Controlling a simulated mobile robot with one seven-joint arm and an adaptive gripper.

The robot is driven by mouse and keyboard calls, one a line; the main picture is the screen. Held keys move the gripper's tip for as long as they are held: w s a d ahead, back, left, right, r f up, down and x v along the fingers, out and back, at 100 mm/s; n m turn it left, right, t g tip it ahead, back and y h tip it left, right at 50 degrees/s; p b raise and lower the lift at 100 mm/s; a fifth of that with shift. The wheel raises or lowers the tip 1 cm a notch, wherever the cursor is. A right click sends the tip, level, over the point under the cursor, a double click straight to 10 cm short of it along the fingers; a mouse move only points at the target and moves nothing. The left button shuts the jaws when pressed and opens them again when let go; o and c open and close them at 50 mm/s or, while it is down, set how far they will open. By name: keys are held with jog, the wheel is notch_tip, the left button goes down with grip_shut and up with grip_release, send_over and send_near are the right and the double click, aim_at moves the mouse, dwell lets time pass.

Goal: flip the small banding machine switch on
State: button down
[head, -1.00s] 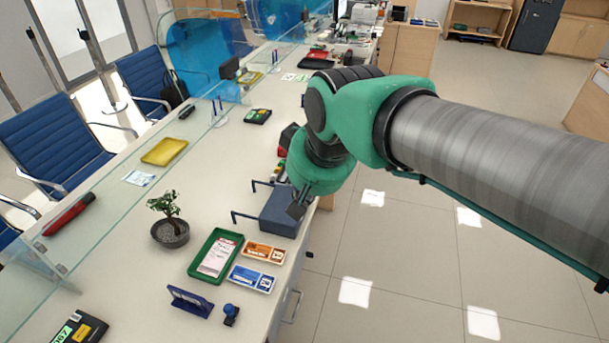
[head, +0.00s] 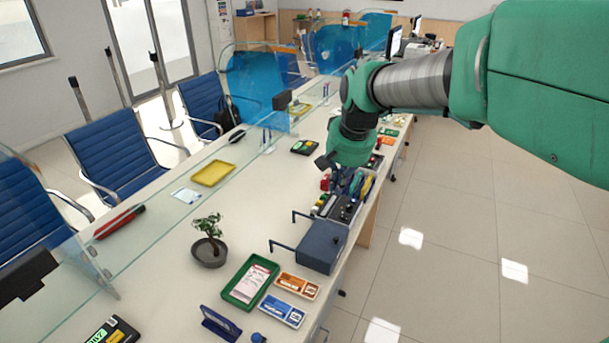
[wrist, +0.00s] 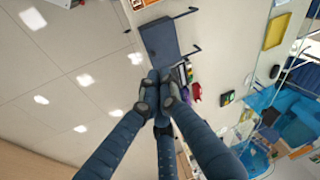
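A blue-grey box with two thin dark arms (head: 322,246), which looks like the small banding machine, stands at the counter's right edge. It also shows in the wrist view (wrist: 160,40). A dark panel with small knobs (head: 343,209) adjoins its far end; I cannot tell which of these is the switch. My gripper (head: 325,161) hangs above the counter beyond the box, apart from it. In the wrist view, my gripper's fingertips (wrist: 160,84) are together with nothing seen between them, and they cover part of the counter near the box.
Coloured items (head: 352,184) stand close behind the panel. Nearer lie a green tray (head: 232,297), an orange tray (head: 297,286) and a blue-white tray (head: 281,311). A potted plant (head: 209,252) stands left of the box. A glass screen runs along the counter; open floor lies right.

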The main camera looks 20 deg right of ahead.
jog(key=w+d+f+m+g+p, duration=0.1)
jog(key=w+d+f, duration=0.3)
jog(key=w, duration=0.3)
jog(key=w+d+f+m+p, duration=0.1)
jog(key=w+d+f, duration=0.35)
jog(key=w, duration=0.25)
jog(key=m+g+y+p, duration=0.1)
jog(key=m, duration=0.2)
send_over(344, 217)
jog(key=s+d, duration=0.2)
notch_tip(344, 217, down, 14)
jog(key=shift+w, duration=0.15)
jog(key=shift+a, duration=0.1)
jog(key=f+b, duration=0.1)
jog(key=f, duration=0.3)
jog(key=w+a+f+b, duration=0.1)
jog(key=f, duration=0.4)
jog(key=f+b, duration=0.1)
jog(key=f, duration=0.3)
jog(key=shift+w+a+f, duration=0.25)
jog(key=shift+a+f, duration=0.05)
jog(key=shift+f, duration=0.1)
